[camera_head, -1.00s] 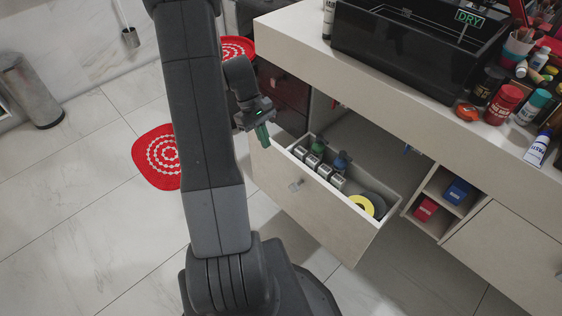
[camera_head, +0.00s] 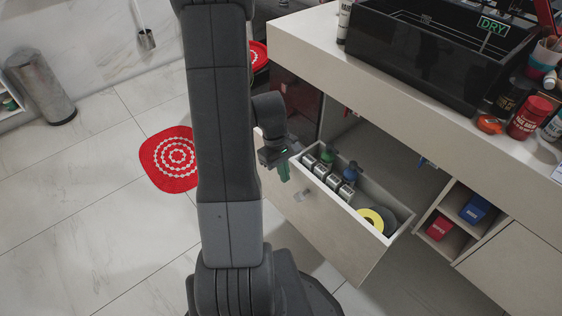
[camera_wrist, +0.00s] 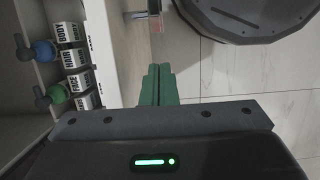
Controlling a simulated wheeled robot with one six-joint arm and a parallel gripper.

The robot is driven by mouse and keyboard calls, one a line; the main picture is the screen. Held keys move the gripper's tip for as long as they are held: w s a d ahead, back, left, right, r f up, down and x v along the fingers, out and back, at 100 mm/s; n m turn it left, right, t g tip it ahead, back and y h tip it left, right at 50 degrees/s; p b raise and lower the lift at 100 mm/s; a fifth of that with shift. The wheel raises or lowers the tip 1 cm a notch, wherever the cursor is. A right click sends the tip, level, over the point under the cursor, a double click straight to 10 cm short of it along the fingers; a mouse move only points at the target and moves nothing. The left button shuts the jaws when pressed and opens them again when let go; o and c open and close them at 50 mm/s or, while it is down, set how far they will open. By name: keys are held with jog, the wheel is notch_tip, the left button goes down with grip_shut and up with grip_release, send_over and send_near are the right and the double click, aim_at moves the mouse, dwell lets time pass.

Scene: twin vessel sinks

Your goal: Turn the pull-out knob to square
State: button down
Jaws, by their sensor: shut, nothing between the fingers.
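The pull-out drawer (camera_head: 345,238) is open below the counter. Its small silvery knob (camera_head: 299,195) is on the pale front panel; it looks blocky, but its exact turn is too small to judge. In the wrist view a small grey piece that looks like the knob (camera_wrist: 148,14) sticks out from the panel at the top, with a reddish patch below it. My gripper (camera_head: 284,172) has green fingers pressed together, empty. It is just above and left of the knob in the head view, apart from it. The fingers (camera_wrist: 158,85) point toward the knob in the wrist view.
The drawer holds several labelled bottles (camera_head: 333,181) and a yellow-and-grey roll (camera_head: 370,219). A black sink (camera_head: 430,55) and jars stand on the counter (camera_head: 400,100). Right of the drawer is an open cubby (camera_head: 462,228).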

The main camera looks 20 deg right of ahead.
jog(key=shift+s+d+f+b, duration=0.15)
jog(key=shift+s+d+f, duration=0.1)
jog(key=shift+s, duration=0.25)
jog(key=shift+s+d+f+b, duration=0.1)
jog(key=shift+s+d+f, duration=0.15)
jog(key=shift+s, duration=0.3)
jog(key=shift+s+d+f+b, duration=0.15)
jog(key=shift+s+f, duration=0.15)
jog(key=shift+s, duration=0.2)
